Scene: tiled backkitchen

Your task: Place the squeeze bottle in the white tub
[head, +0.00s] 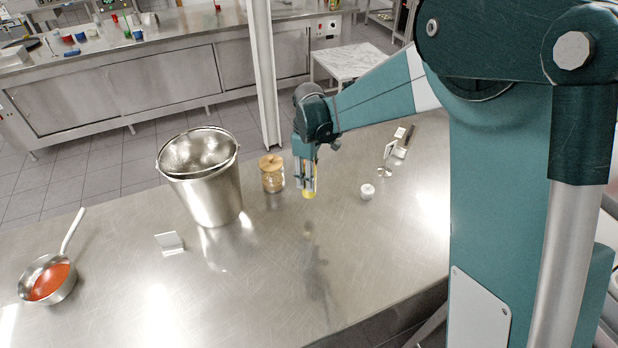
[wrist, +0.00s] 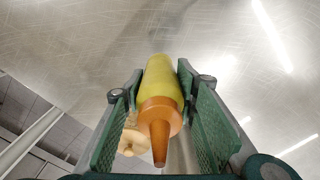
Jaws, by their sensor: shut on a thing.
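The squeeze bottle is yellow with an orange nozzle cap. In the wrist view the squeeze bottle (wrist: 160,82) lies between my two green finger pads, its nozzle towards the camera. In the head view my gripper (head: 306,178) points down and is shut on the bottle, and only the bottle's yellow lower end (head: 309,194) shows well. It is held above the steel table, with a shadow on the table below. I cannot identify a white tub for certain; a small white round container (head: 367,191) stands on the table right of my gripper.
A large steel bucket (head: 213,195) and a wooden-lidded jar (head: 272,180) stand left of my gripper. A saucepan of red sauce (head: 48,280) and a small pale card (head: 169,242) are farther left. The table's front middle (head: 250,300) is clear.

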